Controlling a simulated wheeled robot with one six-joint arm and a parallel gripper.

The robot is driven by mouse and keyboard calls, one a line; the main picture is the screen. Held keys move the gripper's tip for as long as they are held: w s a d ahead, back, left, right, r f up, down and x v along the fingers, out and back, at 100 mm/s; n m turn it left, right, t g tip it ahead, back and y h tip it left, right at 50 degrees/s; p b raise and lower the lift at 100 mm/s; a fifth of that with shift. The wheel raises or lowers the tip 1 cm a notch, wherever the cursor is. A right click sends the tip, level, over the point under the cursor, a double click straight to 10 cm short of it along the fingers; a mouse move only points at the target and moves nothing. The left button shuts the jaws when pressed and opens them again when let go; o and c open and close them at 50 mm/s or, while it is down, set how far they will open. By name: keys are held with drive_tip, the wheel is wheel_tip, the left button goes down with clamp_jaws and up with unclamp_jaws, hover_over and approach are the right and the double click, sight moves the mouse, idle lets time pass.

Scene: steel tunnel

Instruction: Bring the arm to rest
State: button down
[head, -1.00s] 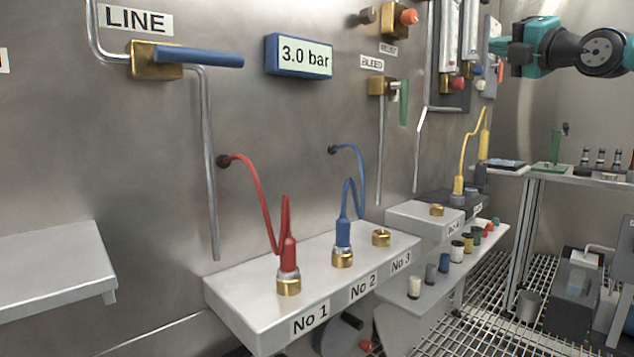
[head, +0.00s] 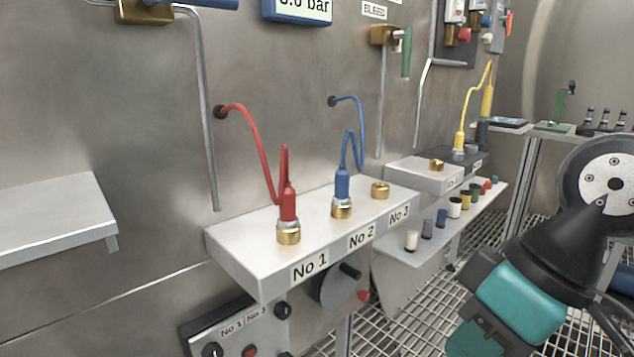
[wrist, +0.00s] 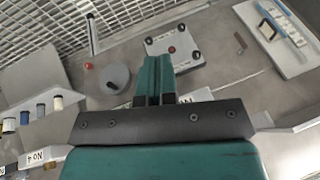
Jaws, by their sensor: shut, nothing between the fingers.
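My arm (head: 545,265), with black and teal links, reaches in from the right edge of the head view and bends down to the lower edge. Its fingertips cannot be made out there. In the wrist view, my gripper (wrist: 153,75) shows two teal fingers lying together, shut and empty. Behind the fingers is the wall with a small panel of knobs (wrist: 175,48), which lies beyond the fingertips and looks apart from them.
A grey block (head: 240,245) carries a red plug (head: 288,205), a blue plug (head: 342,188) and an open brass socket (head: 380,190). A shelf (head: 400,240) with several coloured caps stands between block and arm. A grey ledge (head: 50,220) is at left. Grating covers the floor.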

wheel_tip(320, 180, up, 31)
drive_tip(key=s+p, duration=0.2)
drive_tip(key=p, duration=3)
drive_tip(key=shift+s+d+m+g, duration=0.25)
drive_tip(key=shift+s+m+g, duration=0.1)
drive_tip(key=shift+m+g, duration=0.05)
drive_tip(key=shift+f, duration=0.15)
